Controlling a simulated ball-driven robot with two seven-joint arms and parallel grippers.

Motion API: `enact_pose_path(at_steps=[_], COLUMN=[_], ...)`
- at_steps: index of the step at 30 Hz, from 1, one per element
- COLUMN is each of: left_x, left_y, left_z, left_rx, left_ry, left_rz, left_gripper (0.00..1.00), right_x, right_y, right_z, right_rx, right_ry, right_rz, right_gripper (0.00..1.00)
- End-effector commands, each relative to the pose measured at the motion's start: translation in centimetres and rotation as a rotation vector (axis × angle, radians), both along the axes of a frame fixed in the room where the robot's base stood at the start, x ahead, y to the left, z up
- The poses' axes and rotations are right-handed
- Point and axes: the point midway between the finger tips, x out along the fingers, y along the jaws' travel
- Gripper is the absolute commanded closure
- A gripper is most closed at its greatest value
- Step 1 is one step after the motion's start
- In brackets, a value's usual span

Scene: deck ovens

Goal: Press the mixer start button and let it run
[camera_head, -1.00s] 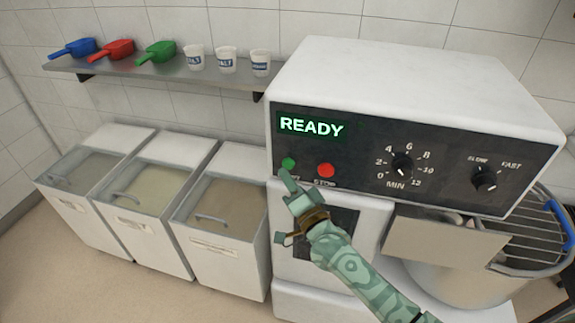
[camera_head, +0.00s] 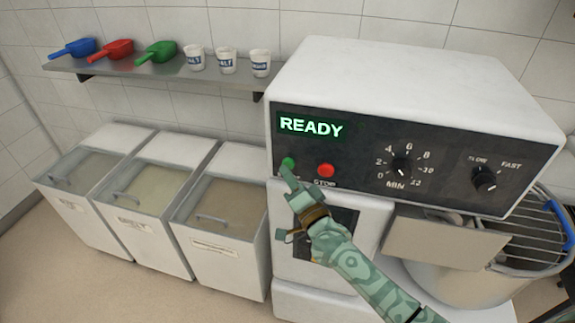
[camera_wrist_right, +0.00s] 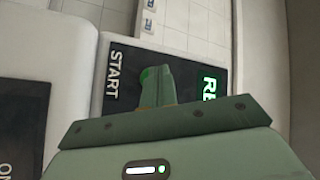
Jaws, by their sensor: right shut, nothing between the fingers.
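The mixer (camera_head: 400,80) is a white machine with a dark control panel, and its display (camera_head: 311,126) reads READY in green. The green start button (camera_head: 288,162) is at the panel's left, beside the red stop button (camera_head: 326,170). My right gripper (camera_head: 287,171) is shut and empty, its fingertips just below the green button. In the right wrist view the closed fingers (camera_wrist_right: 157,85) reach the panel next to the START label (camera_wrist_right: 115,72), and a bit of the green button (camera_wrist_right: 147,74) shows behind them. I cannot tell whether they touch. My left gripper is not in view.
A timer dial (camera_head: 402,167) and a speed dial (camera_head: 484,179) sit right of the buttons. The steel bowl (camera_head: 460,280) with a wire guard (camera_head: 535,240) is at lower right. Several lidded bins (camera_head: 215,247) stand left, under a shelf (camera_head: 180,70) of scoops and cups.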

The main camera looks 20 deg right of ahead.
Motion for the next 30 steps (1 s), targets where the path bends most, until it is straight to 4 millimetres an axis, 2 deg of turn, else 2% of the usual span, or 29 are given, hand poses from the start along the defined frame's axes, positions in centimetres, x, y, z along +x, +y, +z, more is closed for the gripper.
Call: enact_pose_path(at_steps=[30], left_x=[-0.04], left_y=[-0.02], left_z=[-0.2], left_rx=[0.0], left_ry=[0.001], left_rz=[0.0], left_gripper=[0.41], right_x=[0.77], right_y=[-0.52], right_z=[0.04], right_rx=[0.0], right_ry=[-0.001], right_rz=[0.0], right_gripper=[1.0])
